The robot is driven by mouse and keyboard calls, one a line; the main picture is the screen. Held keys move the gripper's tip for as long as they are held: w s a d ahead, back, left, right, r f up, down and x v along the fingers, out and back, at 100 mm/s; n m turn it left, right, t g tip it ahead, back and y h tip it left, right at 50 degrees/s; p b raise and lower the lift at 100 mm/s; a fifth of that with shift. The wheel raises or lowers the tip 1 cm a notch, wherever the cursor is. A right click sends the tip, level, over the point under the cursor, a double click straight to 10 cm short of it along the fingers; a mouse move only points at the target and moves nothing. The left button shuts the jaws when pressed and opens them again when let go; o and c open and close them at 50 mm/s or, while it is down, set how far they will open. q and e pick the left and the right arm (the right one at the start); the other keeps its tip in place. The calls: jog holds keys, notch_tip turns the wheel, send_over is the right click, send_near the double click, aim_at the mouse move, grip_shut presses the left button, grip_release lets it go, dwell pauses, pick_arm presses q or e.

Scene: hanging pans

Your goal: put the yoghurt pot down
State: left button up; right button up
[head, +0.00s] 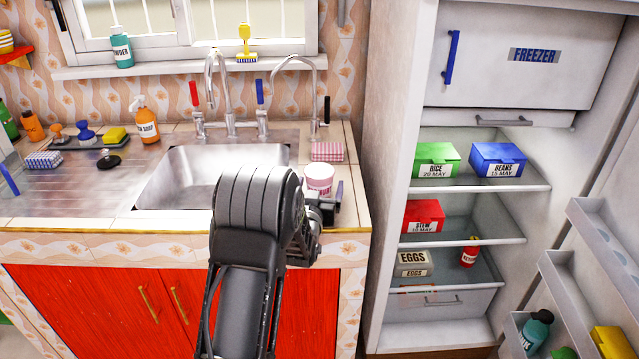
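The yoghurt pot (319,178), white and pink with a label, shows at the right of the sink, by the counter's front edge. My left gripper (327,200) is right at it, in front of its lower part. A narrow purple piece shows close to the pot's right side. My own arm and gripper hide the pot's base, so I cannot tell whether it touches the counter or whether the fingers are closed on it. My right gripper is not in view.
The sink (215,172) lies left of the pot, with taps (230,125) behind. A pink checked cloth item (327,151) sits just behind the pot. Right of the counter stands an open fridge (475,185) with boxes on its shelves. A soap bottle (146,125) stands left.

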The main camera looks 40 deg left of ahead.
aim_at(320, 171)
pick_arm(q)
jog(key=shift+c, duration=0.6)
grip_shut()
notch_tip(320, 171, up, 10)
jog(key=shift+r, duration=0.1)
dwell(0.8)
dwell(0.4)
